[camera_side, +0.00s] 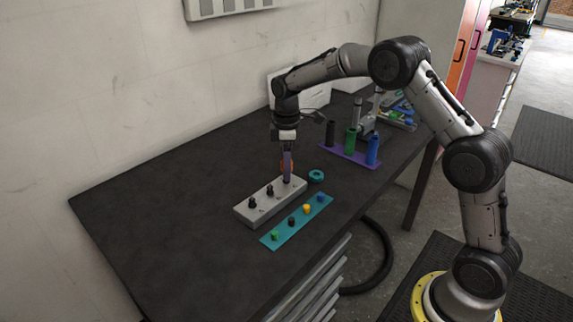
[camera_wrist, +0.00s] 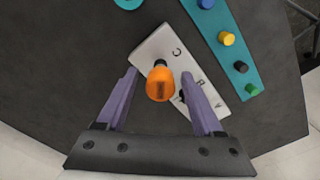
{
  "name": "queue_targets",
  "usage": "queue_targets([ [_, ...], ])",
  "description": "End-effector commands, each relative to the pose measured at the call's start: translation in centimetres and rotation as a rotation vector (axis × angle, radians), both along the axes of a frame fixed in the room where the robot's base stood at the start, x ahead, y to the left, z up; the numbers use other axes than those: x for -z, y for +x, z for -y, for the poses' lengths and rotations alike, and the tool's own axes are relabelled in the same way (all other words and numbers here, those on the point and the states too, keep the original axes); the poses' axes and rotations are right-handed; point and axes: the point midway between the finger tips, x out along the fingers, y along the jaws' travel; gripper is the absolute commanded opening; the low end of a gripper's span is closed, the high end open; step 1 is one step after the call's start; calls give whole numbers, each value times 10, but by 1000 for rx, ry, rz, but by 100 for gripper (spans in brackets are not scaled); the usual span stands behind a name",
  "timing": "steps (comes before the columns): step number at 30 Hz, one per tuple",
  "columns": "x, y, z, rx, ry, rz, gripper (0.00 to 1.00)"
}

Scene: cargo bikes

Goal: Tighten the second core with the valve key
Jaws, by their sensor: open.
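The valve key (camera_wrist: 161,84) has an orange handle and stands on the grey block (camera_wrist: 155,47) in the wrist view. In the side view its orange part (camera_side: 291,166) shows beside my fingers at the block's far end. My gripper (camera_wrist: 160,74) is open, with one purple finger on each side of the handle and a gap on both sides. In the side view my gripper (camera_side: 287,180) points straight down over the grey block (camera_side: 263,209). Two black cores (camera_side: 270,190) stand along the block. The key's lower end is hidden.
A teal strip (camera_side: 283,237) with green, black, yellow and blue caps lies beside the block. A teal ring (camera_side: 316,176) lies near its far end. A purple rack (camera_side: 344,154) with black, green and blue cylinders stands behind. The table's left part is clear.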

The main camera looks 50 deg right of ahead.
Motion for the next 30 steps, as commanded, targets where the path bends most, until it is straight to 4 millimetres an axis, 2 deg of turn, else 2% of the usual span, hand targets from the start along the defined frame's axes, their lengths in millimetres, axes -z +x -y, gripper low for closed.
queue_targets([
  [24,0,0,0,-962,0,-1,68],
  [30,0,0,0,-1041,0,-1,68],
])
